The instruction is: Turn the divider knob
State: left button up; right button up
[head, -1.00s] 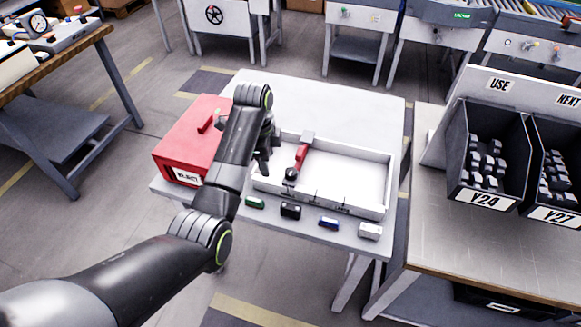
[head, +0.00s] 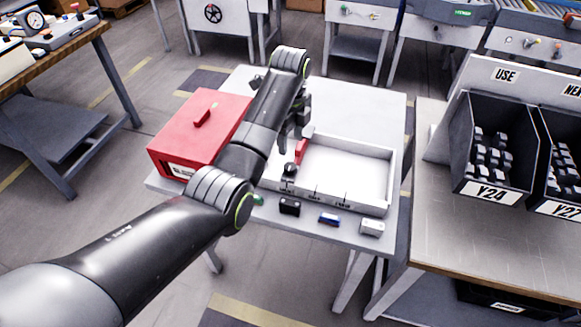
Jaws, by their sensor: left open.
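A white open tray (head: 383,176) sits on the white table. A red divider piece (head: 301,152) stands inside it toward the left, and a round black knob (head: 289,169) sits at the divider's near end by the tray's front wall, above small marked labels. My left gripper (head: 287,142) points down over the left part of the tray, just behind and above the knob, apart from it as far as I can tell. It is open and empty. My left forearm hides the tray's left end and part of the divider. My right gripper is not in view.
A red box (head: 196,135) stands at the table's left. A green piece (head: 258,200), a black one (head: 289,207), a blue one (head: 329,218) and a white one (head: 372,227) lie along the front edge. Dark bins (head: 491,150) stand on the right bench.

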aim_at(290, 166)
pick_arm(q)
notch_tip(290, 166, down, 10)
dwell(0.3)
jog(key=c, duration=1)
jog(key=shift+o, duration=0.2)
